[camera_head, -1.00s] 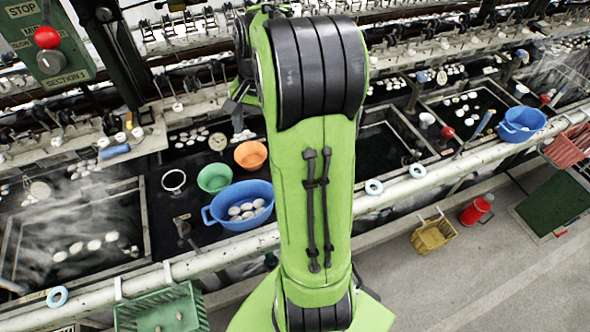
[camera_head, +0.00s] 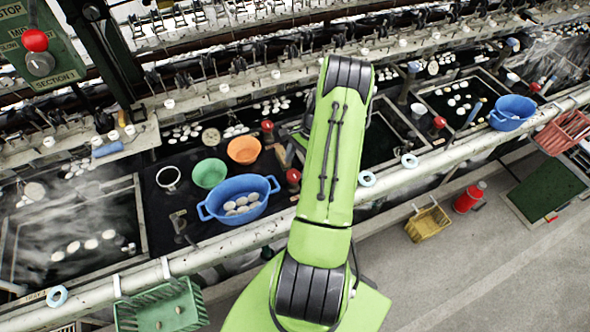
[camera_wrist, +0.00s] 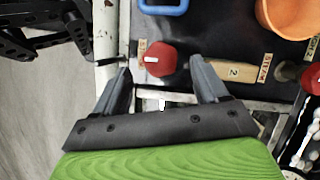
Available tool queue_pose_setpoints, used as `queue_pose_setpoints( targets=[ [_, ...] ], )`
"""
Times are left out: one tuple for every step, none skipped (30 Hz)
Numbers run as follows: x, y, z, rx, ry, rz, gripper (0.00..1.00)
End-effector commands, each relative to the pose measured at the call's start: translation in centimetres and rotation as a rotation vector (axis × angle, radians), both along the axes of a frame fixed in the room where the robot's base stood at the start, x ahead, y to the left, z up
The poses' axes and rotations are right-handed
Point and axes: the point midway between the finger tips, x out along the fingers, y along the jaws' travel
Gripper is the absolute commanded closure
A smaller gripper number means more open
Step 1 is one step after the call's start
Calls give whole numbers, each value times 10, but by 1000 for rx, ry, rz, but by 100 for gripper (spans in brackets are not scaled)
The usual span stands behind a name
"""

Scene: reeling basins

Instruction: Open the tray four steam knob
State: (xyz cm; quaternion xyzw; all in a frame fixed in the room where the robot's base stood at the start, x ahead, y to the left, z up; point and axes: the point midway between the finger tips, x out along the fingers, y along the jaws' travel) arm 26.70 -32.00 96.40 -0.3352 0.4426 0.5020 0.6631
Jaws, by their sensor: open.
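In the wrist view a red knob (camera_wrist: 159,60) with a white mark lies between the tips of my open gripper (camera_wrist: 161,66). I cannot tell whether the fingers touch it. A tag reading 2 (camera_wrist: 234,72) and a STEAM tag (camera_wrist: 264,68) lie to its right. A second red knob (camera_wrist: 312,78) is at the right edge. In the head view red knobs show beside my arm (camera_head: 293,176), behind it (camera_head: 267,126), and farther right (camera_head: 440,122) and (camera_head: 535,87). No tag reading 4 is legible.
A blue basin (camera_head: 256,184) with pale cocoons, a green bowl (camera_head: 209,173) and an orange bowl (camera_head: 244,150) stand left of my arm. A pale rail (camera_head: 440,158) runs along the front. Another blue basin (camera_head: 512,112) stands at right.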

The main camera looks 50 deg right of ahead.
Motion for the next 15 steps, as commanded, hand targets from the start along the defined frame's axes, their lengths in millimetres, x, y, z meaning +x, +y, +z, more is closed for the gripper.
queue_pose_setpoints(
  targets=[
    [0,5,-9,4,3,2,27],
    [1,7,-14,3,2,1,27],
    [2,9,-19,3,2,1,27],
    [2,10,-23,1,2,1,27],
    [3,11,-25,1,2,1,27],
    [3,12,-28,0,1,0,27],
    [3,12,-29,-1,1,0,27],
    [3,12,-30,-1,0,0,27],
    [3,12,-31,-1,0,0,27],
    [3,12,-31,-2,1,0,27],
    [3,12,-31,-2,1,0,27],
    [3,12,-31,-2,1,0,27],
    [3,12,-31,-2,1,0,27],
    [3,12,-31,-1,0,0,27],
    [3,12,-31,-1,0,0,30]
  ],
)
